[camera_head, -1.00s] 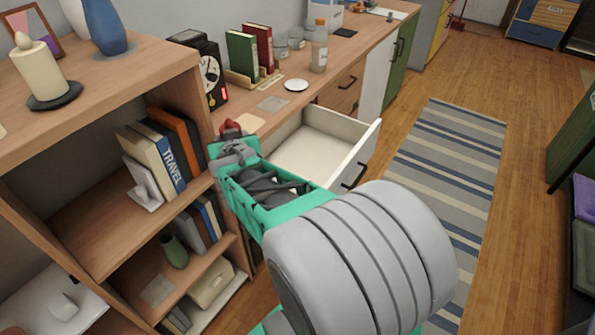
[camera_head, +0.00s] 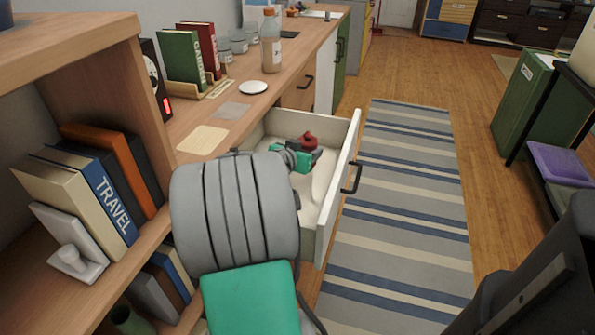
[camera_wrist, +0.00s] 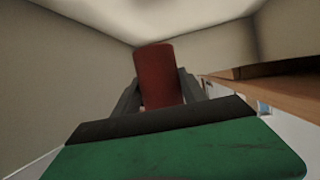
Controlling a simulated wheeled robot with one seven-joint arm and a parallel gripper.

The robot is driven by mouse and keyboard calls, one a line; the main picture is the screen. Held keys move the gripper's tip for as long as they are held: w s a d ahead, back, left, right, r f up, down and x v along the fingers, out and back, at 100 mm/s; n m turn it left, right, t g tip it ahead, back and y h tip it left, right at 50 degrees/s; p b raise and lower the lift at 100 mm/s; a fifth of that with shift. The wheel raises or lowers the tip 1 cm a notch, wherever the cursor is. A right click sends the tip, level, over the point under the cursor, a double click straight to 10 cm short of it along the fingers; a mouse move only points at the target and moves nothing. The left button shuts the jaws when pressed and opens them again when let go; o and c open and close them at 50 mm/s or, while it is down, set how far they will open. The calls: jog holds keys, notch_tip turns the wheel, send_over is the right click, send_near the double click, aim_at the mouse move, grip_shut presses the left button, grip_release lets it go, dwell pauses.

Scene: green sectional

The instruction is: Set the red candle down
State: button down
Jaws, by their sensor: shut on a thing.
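The red candle (camera_wrist: 157,75) is between the two fingers of my gripper (camera_wrist: 160,92) in the wrist view. My gripper is shut on it. In the head view the candle (camera_head: 309,137) shows as a small red shape over the open drawer (camera_head: 341,190), with my gripper (camera_head: 308,146) right at it. The drawer is pale inside and no other thing shows in it. I cannot tell whether the candle touches the drawer's floor. My arm hides the drawer's near left part.
The counter (camera_head: 186,117) along the drawer's left bears a white round dish (camera_head: 252,87), a wooden board (camera_head: 203,139), books and a bottle (camera_head: 271,42). A shelf with books (camera_head: 103,185) stands at the near left. A striped rug (camera_head: 401,220) lies right of the drawer.

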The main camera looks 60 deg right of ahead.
notch_tip(320, 180, down, 5)
jog(key=shift+r+b, duration=0.15)
jog(key=shift+b, duration=0.4)
jog(key=shift+f+b, duration=0.65)
jog(key=shift+b, duration=0.05)
jog(key=shift+r, duration=0.1)
jog(key=c, duration=0.6)
grip_release()
jog(key=shift+c, duration=0.2)
